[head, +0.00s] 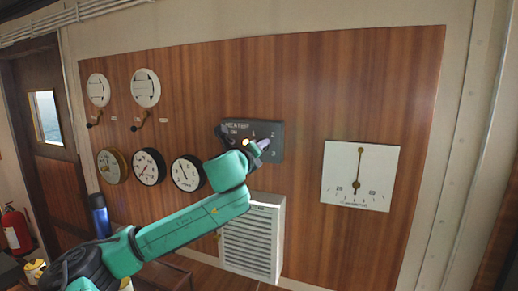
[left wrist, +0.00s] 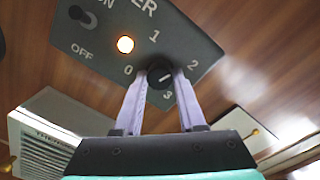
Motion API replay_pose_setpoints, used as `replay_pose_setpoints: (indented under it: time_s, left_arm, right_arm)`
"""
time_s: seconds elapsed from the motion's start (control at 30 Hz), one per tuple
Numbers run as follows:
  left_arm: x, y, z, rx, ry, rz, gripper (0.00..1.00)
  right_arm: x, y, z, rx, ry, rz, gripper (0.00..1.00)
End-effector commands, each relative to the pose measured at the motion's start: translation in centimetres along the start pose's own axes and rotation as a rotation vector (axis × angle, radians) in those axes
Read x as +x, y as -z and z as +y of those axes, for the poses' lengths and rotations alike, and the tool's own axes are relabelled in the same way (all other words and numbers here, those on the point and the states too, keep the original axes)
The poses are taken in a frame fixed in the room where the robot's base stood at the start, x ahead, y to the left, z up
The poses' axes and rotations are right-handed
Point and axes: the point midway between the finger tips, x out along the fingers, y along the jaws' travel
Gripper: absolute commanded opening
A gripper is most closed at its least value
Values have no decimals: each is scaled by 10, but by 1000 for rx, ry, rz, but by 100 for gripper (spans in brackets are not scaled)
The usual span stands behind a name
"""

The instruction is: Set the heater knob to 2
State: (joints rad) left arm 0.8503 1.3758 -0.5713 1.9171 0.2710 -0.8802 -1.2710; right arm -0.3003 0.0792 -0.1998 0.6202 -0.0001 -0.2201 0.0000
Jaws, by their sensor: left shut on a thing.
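The heater panel (head: 230,139) is a dark grey plate on the wooden wall, and it also fills the upper left wrist view (left wrist: 188,35). Its round black knob (left wrist: 160,76) has the numbers 0, 1, 2 and 3 around it. A short pale mark shows on the knob's face; it seems to slant toward the 2 side, but I cannot tell its exact setting. My left gripper (head: 262,145) is at the panel, its two pale fingers (left wrist: 160,82) shut on the knob from both sides. In the head view the gripper hides the knob. My right gripper is not in view.
An orange lamp (left wrist: 125,44) glows on the panel beside a toggle switch (left wrist: 83,16) marked ON and OFF. A white louvred heater (head: 250,240) is below. A white square gauge (head: 360,176) hangs to the right, and round dials (head: 187,173) to the left.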

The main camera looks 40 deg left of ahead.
Motion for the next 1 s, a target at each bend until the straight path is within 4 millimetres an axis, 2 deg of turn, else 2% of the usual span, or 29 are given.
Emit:
replay_pose_setpoints:
  time_s: [0.2, 0.43, 1.0]
  left_arm:
    - [0, -1, 0, 165, 0, -7, 0]
    - [0, 0, 0, 277, -1, -10, 0]
    - [0, 0, 1, 329, -2, -9, 0]
  right_arm:
    - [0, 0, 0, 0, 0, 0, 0]
    - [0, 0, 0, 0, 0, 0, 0]
    - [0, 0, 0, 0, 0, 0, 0]
